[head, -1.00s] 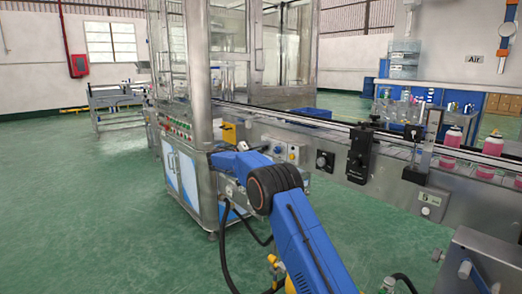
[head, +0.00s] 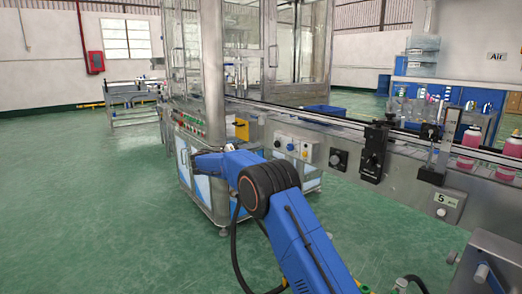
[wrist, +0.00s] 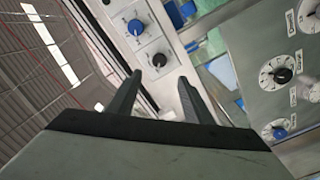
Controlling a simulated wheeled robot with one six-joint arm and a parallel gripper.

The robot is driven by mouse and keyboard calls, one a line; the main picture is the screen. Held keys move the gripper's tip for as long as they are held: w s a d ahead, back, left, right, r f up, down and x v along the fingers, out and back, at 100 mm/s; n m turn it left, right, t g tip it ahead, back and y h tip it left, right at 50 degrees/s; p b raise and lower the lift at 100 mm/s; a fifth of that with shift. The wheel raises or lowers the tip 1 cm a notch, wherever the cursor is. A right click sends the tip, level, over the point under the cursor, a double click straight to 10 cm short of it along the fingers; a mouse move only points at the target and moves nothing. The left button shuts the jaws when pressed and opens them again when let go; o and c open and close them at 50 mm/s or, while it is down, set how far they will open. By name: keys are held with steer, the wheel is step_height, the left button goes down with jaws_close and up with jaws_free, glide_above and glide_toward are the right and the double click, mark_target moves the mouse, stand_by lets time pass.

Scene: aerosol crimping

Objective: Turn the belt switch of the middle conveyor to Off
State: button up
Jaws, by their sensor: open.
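In the wrist view my gripper (wrist: 160,77) has its two dark fingers apart with nothing between them. A light panel lies beyond the fingertips, with a blue knob (wrist: 136,27) and a black knob (wrist: 159,60). The black knob appears between the fingertips in the picture; I see no contact. In the head view a switch panel with a blue knob (head: 291,147) is on the conveyor side (head: 400,185), with a separate black knob (head: 338,159) to its right. Which knob is the belt switch, and its setting, I cannot tell. My gripper is not clear in the head view.
A metal panel with several dials (wrist: 283,75) fills the right of the wrist view. In the head view a glazed machine cabinet (head: 200,170) stands left of the conveyor, and pink bottles (head: 471,138) stand on the belt. Green floor is free at left.

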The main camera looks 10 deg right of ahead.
steer(key=shift+v, duration=2)
steer(key=s+d+r+g+y, duration=0.2)
steer(key=s+d+r, duration=0.1)
steer(key=s+d, duration=0.4)
steer(key=s+d+r+g+y, duration=0.1)
steer(key=s+d+r, duration=0.2)
steer(key=s+d, duration=0.35)
steer(key=s+d+n+g+y, duration=0.1)
steer(key=s+d+y, duration=0.1)
steer(key=s+d, duration=0.55)
steer(key=s+d+n+g+y, duration=0.15)
steer(key=s+d, duration=0.25)
steer(key=s, duration=0.6)
steer(key=s+d+f+y, duration=0.1)
steer(key=s+f+y, duration=0.15)
steer(key=s, duration=0.85)
steer(key=s+d+f+y, duration=0.1)
steer(key=s+f+y, duration=0.15)
steer(key=s, duration=0.95)
steer(key=s+a+f+y, duration=0.2)
steer(key=s+f, duration=0.3)
steer(key=s, duration=0.4)
steer(key=s+a+f+t+y, duration=0.1)
steer(key=s+f+y, duration=0.1)
steer(key=s+f, duration=0.3)
steer(key=s, duration=0.3)
steer(key=shift+s+a+m, duration=0.35)
steer(key=shift+c, duration=0.3)
